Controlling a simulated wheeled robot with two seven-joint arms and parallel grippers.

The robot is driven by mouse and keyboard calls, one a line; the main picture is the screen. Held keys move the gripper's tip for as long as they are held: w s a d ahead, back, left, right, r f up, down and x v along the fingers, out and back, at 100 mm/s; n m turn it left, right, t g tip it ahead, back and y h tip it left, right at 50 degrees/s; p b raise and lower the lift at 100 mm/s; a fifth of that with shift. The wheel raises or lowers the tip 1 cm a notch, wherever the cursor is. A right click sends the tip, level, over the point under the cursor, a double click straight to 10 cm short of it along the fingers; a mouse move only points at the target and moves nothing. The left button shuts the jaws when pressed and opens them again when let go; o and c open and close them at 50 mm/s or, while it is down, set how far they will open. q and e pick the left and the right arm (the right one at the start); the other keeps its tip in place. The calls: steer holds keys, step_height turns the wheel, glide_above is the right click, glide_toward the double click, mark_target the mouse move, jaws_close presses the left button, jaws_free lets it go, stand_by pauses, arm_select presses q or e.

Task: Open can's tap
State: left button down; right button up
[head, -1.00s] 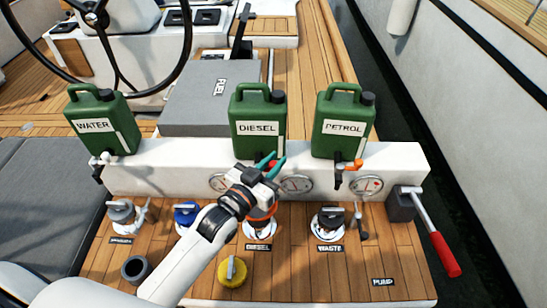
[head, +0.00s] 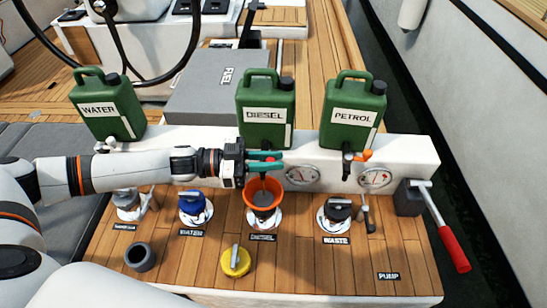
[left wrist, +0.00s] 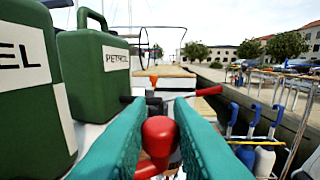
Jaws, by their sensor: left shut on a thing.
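The green DIESEL can (head: 265,108) stands in the middle on the white ledge, with a red tap low on its front. My left gripper (head: 266,163) reaches in from the left, level, with its teal fingers at that tap. In the left wrist view the red tap handle (left wrist: 158,136) sits between the two teal fingers, which are shut on it. Part of the tap is hidden by the fingers. An orange funnel (head: 263,197) stands in the DIESEL deck filler right below the tap. My right gripper is not in view.
The green WATER can (head: 108,105) stands to the left and the PETROL can (head: 353,112) to the right, with an orange tap handle. A yellow cap (head: 235,261) lies on the wooden deck. A red-handled pump lever (head: 454,248) is at the far right.

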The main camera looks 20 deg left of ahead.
arm_select(q)
steer(key=m+g, duration=0.1)
steer(key=g, duration=0.1)
steer(key=m+g+h, duration=0.1)
steer(key=g, duration=0.1)
steer(key=shift+s+a+m, duration=0.2)
steer(key=shift+a+m, duration=0.15)
steer(key=shift+m, duration=0.05)
steer(key=shift+s+a+m+g+b, duration=0.15)
steer(key=shift+a+m+g+b, duration=0.1)
steer(key=shift+m+g, duration=0.7)
steer(key=shift+s+a+m+g+b, duration=0.2)
steer(key=shift+m+g, duration=0.25)
steer(key=shift+g, duration=1.3)
steer(key=c, duration=1.3)
jaws_free()
